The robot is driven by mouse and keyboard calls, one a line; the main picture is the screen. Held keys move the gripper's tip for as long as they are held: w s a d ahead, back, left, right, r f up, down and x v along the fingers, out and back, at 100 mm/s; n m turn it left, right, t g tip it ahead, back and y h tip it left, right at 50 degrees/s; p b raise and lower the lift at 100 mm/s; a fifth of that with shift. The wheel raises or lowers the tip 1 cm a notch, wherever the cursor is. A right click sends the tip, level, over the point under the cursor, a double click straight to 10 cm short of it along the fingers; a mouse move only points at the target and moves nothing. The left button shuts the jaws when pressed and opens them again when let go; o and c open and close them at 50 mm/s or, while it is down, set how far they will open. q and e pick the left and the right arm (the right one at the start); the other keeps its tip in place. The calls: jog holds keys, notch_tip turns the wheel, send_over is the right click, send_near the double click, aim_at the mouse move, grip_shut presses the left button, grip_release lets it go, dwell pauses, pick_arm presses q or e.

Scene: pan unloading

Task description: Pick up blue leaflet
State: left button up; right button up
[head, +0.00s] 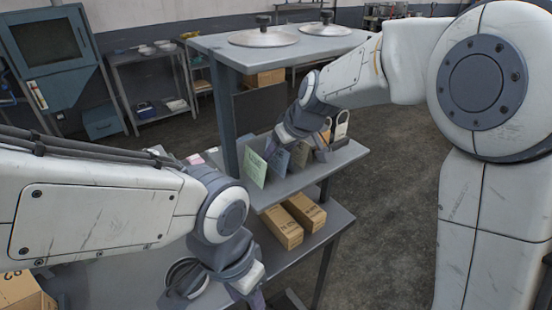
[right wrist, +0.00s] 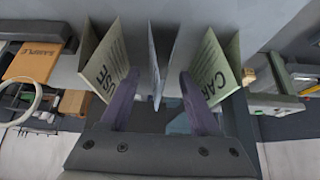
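The blue leaflet (head: 279,162) stands upright on the middle shelf, between a green leaflet (head: 254,168) and a tan leaflet (head: 300,154). In the right wrist view the blue leaflet (right wrist: 156,62) shows nearly edge-on between my finger tips. My right gripper (right wrist: 160,80) is open, with one finger on each side of it and gaps to both. In the head view my right gripper (head: 280,146) is over the leaflets and hides part of them. My left gripper (head: 252,296) is low at the bottom edge, partly cut off, and its opening is unclear.
Cardboard boxes (head: 282,228) lie on the lower shelf. The top shelf (head: 225,45) holds round lids above the leaflets.

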grip_shut()
jog(key=shift+r+b, duration=0.3)
jog(key=shift+r, duration=0.15)
jog(key=shift+s+r+b, duration=0.2)
jog(key=shift+r+b, duration=0.05)
jog(key=shift+b, duration=0.1)
jog(key=s+d+p, duration=0.1)
jog(key=s+d, duration=0.2)
jog(key=s, duration=0.5)
jog(key=s+d+p, duration=0.2)
jog(key=s+d, duration=0.1)
jog(key=s, duration=0.5)
jog(key=shift+s, duration=0.3)
